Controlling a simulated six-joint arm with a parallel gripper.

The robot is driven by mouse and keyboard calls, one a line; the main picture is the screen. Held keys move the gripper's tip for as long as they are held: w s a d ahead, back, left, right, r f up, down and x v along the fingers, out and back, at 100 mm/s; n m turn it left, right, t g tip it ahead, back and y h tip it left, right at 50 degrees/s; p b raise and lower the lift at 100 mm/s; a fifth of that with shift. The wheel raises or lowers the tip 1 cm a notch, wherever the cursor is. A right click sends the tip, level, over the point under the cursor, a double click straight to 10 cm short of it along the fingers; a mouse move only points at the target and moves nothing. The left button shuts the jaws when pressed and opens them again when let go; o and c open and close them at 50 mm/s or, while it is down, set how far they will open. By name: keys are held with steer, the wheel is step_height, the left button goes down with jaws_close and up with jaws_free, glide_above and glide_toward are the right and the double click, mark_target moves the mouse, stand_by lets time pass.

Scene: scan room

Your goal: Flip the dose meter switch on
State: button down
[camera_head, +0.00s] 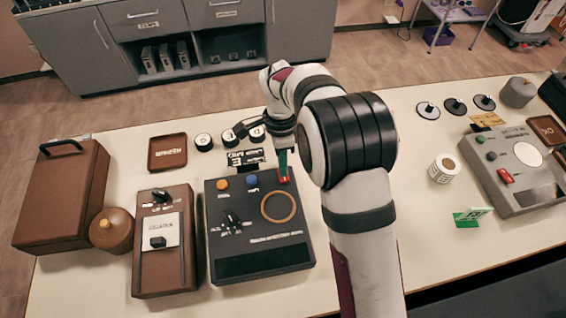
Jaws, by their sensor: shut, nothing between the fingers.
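A black instrument box (262,260) stands on the table in front of my arm. It has an orange button, a blue button, a dark knob, a round tan-ringed dial and a red switch (285,178) at its upper right. A small black sign (245,157) stands behind it; its lettering is too small to read, so I cannot confirm that this box is the dose meter. My gripper (283,168) points down with its greenish fingers shut and empty, at the red switch. The fingers partly cover the switch; I cannot tell its position or whether they touch it.
A brown switch box (164,275), a round brown pot (112,238) and a brown case (62,205) stand to the left. A grey instrument (525,190) with a red switch, a white roll (443,168) and a green card (470,216) are to the right.

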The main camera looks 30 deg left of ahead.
step_height(320, 180, up, 14)
steer(key=w+a, duration=0.1)
steer(key=shift+w+a, duration=0.15)
steer(key=shift+w, duration=0.05)
steer(key=f, duration=0.4)
steer(key=s+d+f, duration=0.1)
steer(key=f, duration=0.4)
steer(key=s+d+f, duration=0.1)
steer(key=f, duration=0.3)
steer(key=shift+s+d+f, duration=0.15)
steer(key=shift+d+f, duration=0.05)
steer(key=shift+f, duration=0.2)
steer(key=shift+s+d+f, duration=0.1)
steer(key=shift+f, duration=0.15)
stand_by(0.3)
